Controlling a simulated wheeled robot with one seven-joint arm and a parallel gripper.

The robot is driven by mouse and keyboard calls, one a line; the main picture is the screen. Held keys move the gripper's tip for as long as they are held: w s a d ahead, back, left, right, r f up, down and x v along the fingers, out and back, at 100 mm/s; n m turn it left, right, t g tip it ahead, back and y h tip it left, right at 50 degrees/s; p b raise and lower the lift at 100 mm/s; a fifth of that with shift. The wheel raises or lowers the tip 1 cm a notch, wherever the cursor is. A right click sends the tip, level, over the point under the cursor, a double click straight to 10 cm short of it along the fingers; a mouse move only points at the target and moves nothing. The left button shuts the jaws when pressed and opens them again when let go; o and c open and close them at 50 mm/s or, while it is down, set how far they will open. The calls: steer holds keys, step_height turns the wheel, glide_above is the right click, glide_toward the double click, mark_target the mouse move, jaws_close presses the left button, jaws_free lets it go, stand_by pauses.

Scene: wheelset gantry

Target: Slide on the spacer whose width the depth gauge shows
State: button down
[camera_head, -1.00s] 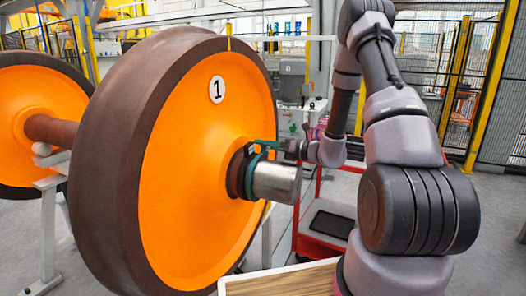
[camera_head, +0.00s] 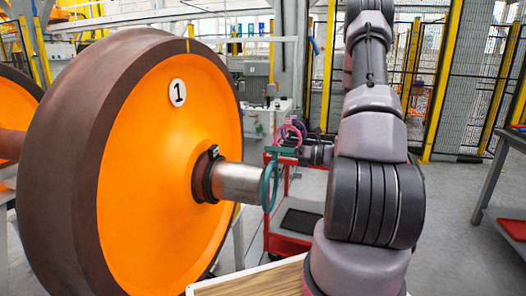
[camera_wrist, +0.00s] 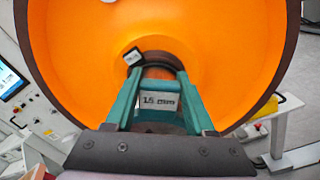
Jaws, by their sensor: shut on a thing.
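A teal ring spacer (camera_head: 270,187) hangs from my gripper (camera_head: 283,151) at the free end of the bare steel axle journal (camera_head: 238,183). I cannot tell whether it still encircles the tip or is just clear of it. In the wrist view my gripper (camera_wrist: 156,85) is shut, its two teal fingers either side of a white label (camera_wrist: 158,102) that seems to read 15 mm. The small black depth gauge (camera_head: 213,152) sits on the dark collar (camera_head: 203,176) at the wheel hub. The gauge also shows in the wrist view (camera_wrist: 133,57), its reading too small to read.
The orange wheel (camera_head: 155,215) marked 1 fills the left. A red trolley (camera_head: 290,240) stands behind the journal. A pink ring (camera_head: 291,132) shows behind my gripper. A wood-topped surface (camera_head: 250,283) is at the bottom. A bench (camera_head: 505,185) stands at far right, with open floor before it.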

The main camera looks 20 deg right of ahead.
steer(key=shift+s+d, duration=0.3)
steer(key=shift+d, duration=0.15)
steer(key=shift+w+a+r+n, duration=0.1)
steer(key=shift+w+a+n, duration=0.05)
steer(key=shift+a, duration=0.35)
steer(key=shift+w+a+r+n, duration=0.1)
steer(key=shift+w+a+n, duration=0.05)
steer(key=shift+a, duration=0.35)
stand_by(0.5)
steer(key=shift+x, duration=7.5)
